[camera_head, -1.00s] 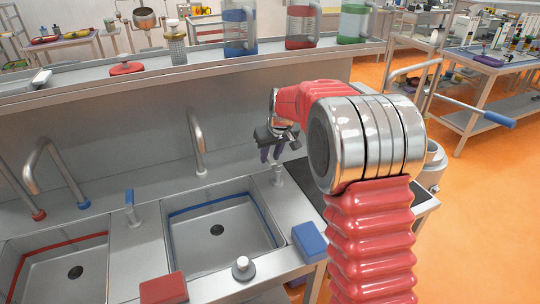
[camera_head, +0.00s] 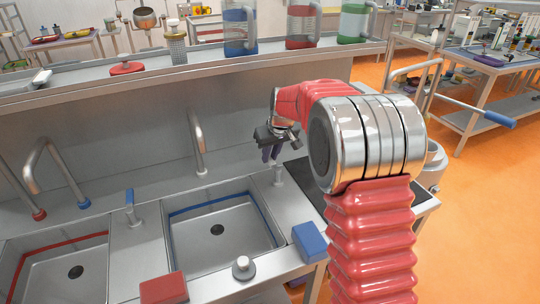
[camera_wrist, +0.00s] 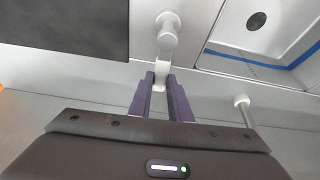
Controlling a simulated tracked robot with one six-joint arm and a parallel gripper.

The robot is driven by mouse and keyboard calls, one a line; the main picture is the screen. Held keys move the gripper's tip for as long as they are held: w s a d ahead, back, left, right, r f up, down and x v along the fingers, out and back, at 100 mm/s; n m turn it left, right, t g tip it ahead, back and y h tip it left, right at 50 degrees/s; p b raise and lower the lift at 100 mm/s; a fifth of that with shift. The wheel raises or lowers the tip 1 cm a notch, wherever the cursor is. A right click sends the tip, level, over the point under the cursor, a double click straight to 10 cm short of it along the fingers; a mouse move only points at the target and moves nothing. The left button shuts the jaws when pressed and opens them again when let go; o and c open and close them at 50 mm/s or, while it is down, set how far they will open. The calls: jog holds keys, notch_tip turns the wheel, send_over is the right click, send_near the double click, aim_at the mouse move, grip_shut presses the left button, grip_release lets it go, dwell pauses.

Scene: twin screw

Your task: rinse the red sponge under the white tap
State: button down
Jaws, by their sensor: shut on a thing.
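The red sponge (camera_head: 163,289) lies at the front edge of the counter, between the two basins. A curved metal tap with a pale base (camera_head: 198,143) stands behind the blue-lined sink (camera_head: 240,243); part of it shows in the wrist view (camera_wrist: 241,101). A pale tap handle (camera_head: 278,174) on a short post stands right of that sink. My gripper (camera_head: 271,155) is at this handle. In the wrist view, its purple fingers (camera_wrist: 160,77) are shut on the white lever of the handle (camera_wrist: 167,38). The sponge is out of the wrist view.
A blue sponge (camera_head: 310,241) lies on the right front of the counter. A blue handle (camera_head: 130,206) and a red-lined sink (camera_head: 62,250) are on the left. A shelf with jugs runs behind.

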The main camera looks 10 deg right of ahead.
jog(key=shift+s+a+n+y, duration=0.15)
jog(key=shift+a+n+y, duration=0.15)
jog(key=shift+n, duration=0.4)
jog(key=shift+s+a+n+y, duration=0.1)
jog(key=shift+a+n+y, duration=0.2)
jog(key=shift+n, duration=0.4)
jog(key=c, duration=1.6)
grip_release()
jog(key=shift+c, duration=0.2)
jog(key=v, duration=1.3)
jog(key=shift+r, duration=0.35)
